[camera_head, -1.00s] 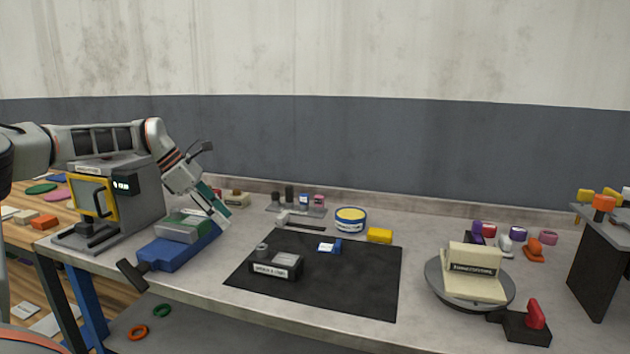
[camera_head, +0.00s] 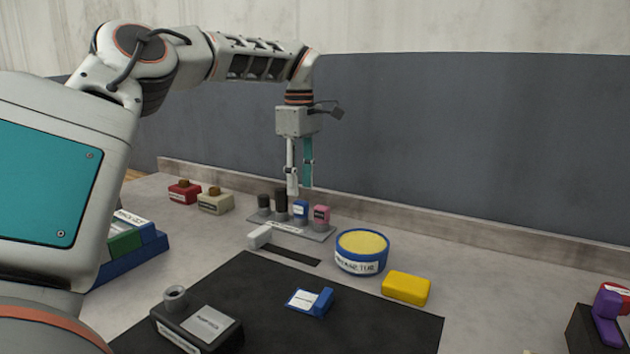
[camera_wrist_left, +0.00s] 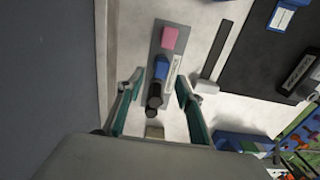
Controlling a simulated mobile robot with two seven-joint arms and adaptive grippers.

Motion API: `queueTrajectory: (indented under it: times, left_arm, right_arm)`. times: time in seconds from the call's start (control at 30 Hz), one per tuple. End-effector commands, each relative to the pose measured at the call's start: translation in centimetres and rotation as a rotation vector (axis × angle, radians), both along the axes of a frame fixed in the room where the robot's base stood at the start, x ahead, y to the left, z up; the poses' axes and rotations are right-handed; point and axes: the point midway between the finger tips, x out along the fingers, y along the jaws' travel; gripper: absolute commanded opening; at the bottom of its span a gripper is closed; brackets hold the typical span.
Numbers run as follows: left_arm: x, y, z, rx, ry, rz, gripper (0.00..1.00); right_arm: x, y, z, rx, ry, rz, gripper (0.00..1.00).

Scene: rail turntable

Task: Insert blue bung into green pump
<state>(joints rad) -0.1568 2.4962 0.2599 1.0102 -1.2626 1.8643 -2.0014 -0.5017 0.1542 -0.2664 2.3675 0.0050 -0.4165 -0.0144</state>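The blue bung (camera_head: 300,209) stands in a small grey rack (camera_head: 277,232) between a dark bung and a pink bung. It also shows in the left wrist view (camera_wrist_left: 162,68). My left gripper (camera_head: 300,187) points down above the rack, its teal-padded fingers apart with nothing between them. In the left wrist view the fingers (camera_wrist_left: 158,86) lie on either side of the rack's dark bungs and blue bung, seen from above. A green block (camera_head: 125,242), apparently the green pump, sits on a blue fixture (camera_head: 150,245) at the left, partly hidden by my arm. My right gripper is not seen.
A blue tub (camera_head: 361,265) with yellow contents and a yellow block (camera_head: 406,288) stand right of the rack. Red (camera_head: 184,192) and cream (camera_head: 215,201) blocks stand to its left. A black mat (camera_head: 260,290) carries a dark box and a blue-white piece. The wall is behind.

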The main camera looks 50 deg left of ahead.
Motion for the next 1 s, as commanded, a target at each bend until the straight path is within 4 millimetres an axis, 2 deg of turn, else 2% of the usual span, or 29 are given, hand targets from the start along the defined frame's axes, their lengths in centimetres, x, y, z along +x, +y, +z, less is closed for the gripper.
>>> queueTrajectory:
  times: [0.17, 0.4, 0.53, 0.7, 0.97, 1.0]
  left_arm:
    - [0.0, -0.1, -1.6, -0.001, 0.002, -0.003, 0.36]
    - [0.0, -0.1, -5.3, -0.001, 0.003, -0.004, 0.36]
    - [0.0, -0.1, -6.7, -0.001, 0.002, -0.003, 0.36]
    - [0.0, 0.0, -7.5, 0.001, -0.001, -0.003, 0.36]
    - [0.0, 0.0, -7.5, 0.002, -0.002, -0.002, 0.36]
    - [0.0, 0.0, -7.5, 0.001, -0.001, -0.002, 0.28]
  right_arm:
    - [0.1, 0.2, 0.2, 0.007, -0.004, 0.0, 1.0]
    - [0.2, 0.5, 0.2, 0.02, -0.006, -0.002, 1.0]
    - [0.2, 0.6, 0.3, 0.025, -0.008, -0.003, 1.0]
    - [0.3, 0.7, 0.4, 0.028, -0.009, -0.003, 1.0]
    - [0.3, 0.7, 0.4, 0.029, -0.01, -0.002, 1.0]
    - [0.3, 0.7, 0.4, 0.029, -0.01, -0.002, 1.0]
